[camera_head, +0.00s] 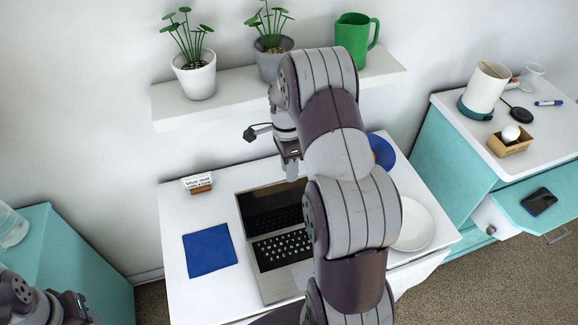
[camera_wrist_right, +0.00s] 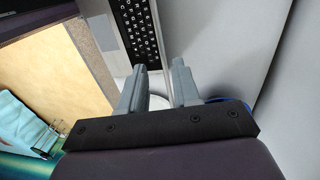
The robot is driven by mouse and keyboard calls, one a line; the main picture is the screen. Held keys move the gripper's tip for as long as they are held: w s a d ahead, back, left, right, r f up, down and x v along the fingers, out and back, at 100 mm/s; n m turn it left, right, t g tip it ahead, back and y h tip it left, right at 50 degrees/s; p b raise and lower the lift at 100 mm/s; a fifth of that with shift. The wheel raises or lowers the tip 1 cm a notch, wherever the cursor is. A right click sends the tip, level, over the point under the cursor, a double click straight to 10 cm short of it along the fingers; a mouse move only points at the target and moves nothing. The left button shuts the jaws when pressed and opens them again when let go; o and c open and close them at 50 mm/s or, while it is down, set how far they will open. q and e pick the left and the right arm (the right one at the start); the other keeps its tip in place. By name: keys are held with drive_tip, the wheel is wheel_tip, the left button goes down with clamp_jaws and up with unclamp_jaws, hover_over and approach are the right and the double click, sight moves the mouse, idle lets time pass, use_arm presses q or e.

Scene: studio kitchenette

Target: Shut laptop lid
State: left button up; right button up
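The laptop (camera_head: 283,273) stands open on the white table, its dark screen (camera_head: 270,207) raised at the back behind the black keyboard. My right arm covers its right side. My right gripper (camera_head: 291,172) is above and behind the top edge of the lid; whether it touches the lid cannot be told. In the right wrist view, the right gripper (camera_wrist_right: 159,66) has its two grey fingers apart with nothing between them, and the laptop's keyboard (camera_wrist_right: 140,30) shows beyond them. My left arm is at the lower left corner of the head view; its fingers cannot be made out.
A white plate (camera_head: 413,225) and a blue round item (camera_head: 382,152) are at right. A wall shelf (camera_head: 225,99) with potted plants and a green mug (camera_head: 354,35) hangs behind.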

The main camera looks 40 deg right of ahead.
wheel_tip(320, 180, up, 5)
drive_tip(key=w+p, duration=0.1)
drive_tip(key=p, duration=0.4)
drive_tip(key=b, duration=0.3)
approach(290, 190)
drive_tip(key=f+p, duration=0.1)
drive_tip(key=f, duration=0.4)
drive_tip(key=s+f+p, duration=0.1)
drive_tip(key=f, duration=0.2)
drive_tip(key=shift+f+p, duration=0.3)
drive_tip(key=shift+p, duration=0.05)
drive_tip(key=shift+f, duration=0.4)
clamp_jaws()
